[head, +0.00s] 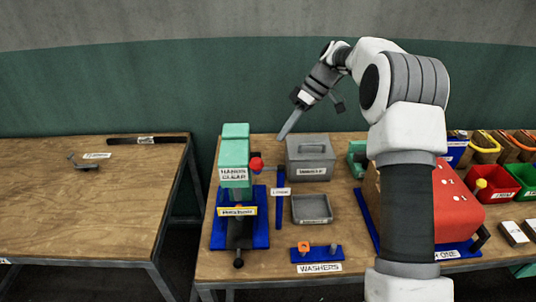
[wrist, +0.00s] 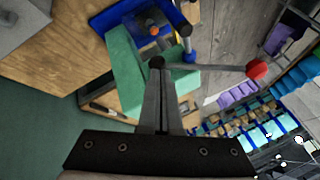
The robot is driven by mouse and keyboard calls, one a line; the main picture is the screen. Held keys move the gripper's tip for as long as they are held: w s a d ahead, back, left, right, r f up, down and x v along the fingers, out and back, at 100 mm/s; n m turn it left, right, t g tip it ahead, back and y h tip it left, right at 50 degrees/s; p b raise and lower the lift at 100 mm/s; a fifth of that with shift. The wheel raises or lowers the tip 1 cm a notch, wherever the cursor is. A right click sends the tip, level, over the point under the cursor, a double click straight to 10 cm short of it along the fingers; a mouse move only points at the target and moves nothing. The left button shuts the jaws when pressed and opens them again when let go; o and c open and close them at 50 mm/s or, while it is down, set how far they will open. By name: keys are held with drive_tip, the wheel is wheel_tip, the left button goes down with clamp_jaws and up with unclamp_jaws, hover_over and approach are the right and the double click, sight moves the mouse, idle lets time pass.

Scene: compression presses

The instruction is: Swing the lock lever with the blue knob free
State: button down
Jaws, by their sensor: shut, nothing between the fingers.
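The teal press (head: 235,160) stands on a blue base at the left end of the near bench. It carries a "HANDS CLEAR" sign and a red ball (head: 256,164) on its right side. The wrist view shows its teal body (wrist: 122,55) and a grey lever running right to the red ball (wrist: 257,69). A small blue part (wrist: 190,57) beside the grey post may be the blue knob; I cannot tell for sure. My gripper (head: 282,137) is shut and empty, pointing down behind and right of the press. In the wrist view its fingertips (wrist: 158,72) overlap the press and a dark round end; contact is unclear.
A grey lidded box (head: 310,150) and a grey tray (head: 311,209) stand right of the press. Coloured bins line the right end. A separate bench (head: 70,210) at left is mostly bare.

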sight(266, 168)
drive_tip(key=s+a+f+p, duration=0.1)
drive_tip(key=s+a+f, duration=0.3)
drive_tip(key=shift+a+f, duration=0.3)
drive_tip(key=shift+a, duration=0.05)
